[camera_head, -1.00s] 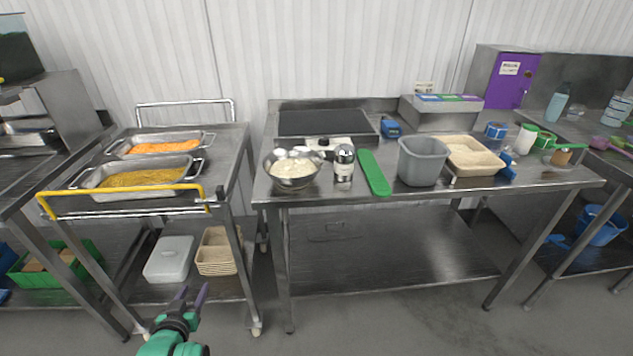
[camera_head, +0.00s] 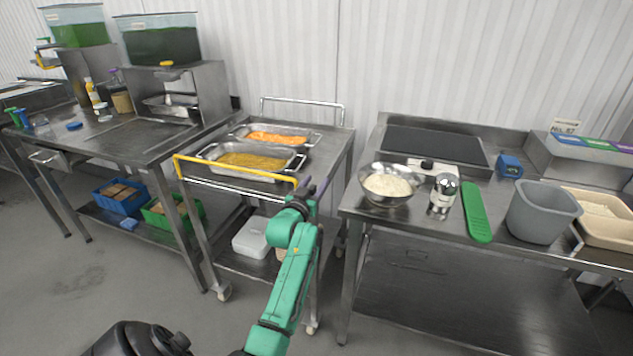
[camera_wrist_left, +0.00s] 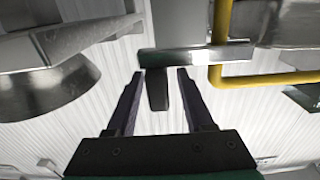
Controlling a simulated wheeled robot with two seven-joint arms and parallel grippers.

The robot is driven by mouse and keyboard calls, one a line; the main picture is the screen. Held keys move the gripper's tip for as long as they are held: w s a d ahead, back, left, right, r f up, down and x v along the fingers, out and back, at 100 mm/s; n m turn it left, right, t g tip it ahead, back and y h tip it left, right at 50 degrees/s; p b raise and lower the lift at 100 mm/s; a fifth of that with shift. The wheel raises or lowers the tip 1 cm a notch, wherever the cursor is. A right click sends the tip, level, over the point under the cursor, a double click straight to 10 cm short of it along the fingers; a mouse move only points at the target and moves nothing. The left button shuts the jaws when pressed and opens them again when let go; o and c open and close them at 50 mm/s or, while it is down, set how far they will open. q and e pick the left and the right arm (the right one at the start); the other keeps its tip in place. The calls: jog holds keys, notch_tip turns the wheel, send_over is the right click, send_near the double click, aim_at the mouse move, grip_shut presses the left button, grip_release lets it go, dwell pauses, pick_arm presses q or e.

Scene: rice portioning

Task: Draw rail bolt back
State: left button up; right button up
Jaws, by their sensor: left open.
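The yellow rail (camera_head: 235,171) runs along the front of the steel cart (camera_head: 345,150). It also shows in the left wrist view (camera_wrist_left: 256,79). My left gripper (camera_head: 312,188) is at the rail's right end in the head view. In the left wrist view my left gripper (camera_wrist_left: 160,75) is open. A dark tab (camera_wrist_left: 158,92), seemingly the bolt's handle, lies between its two fingers, with a visible gap on each side. The tab hangs from a metal bar (camera_wrist_left: 185,59) beside the yellow rail. In the head view the arm hides the bolt. My right gripper is not in view.
Two food trays, one orange (camera_head: 272,138) and one yellow (camera_head: 249,159), sit on the cart. The table to the right holds a bowl of rice (camera_head: 387,186), a shaker (camera_head: 443,195), a green paddle (camera_head: 476,212) and a grey tub (camera_head: 541,211). Open floor lies in front.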

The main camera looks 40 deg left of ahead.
pick_arm(q)
jog(key=shift+w+a, duration=0.1)
jog(key=shift+w, duration=0.2)
grip_shut()
dwell(1.2)
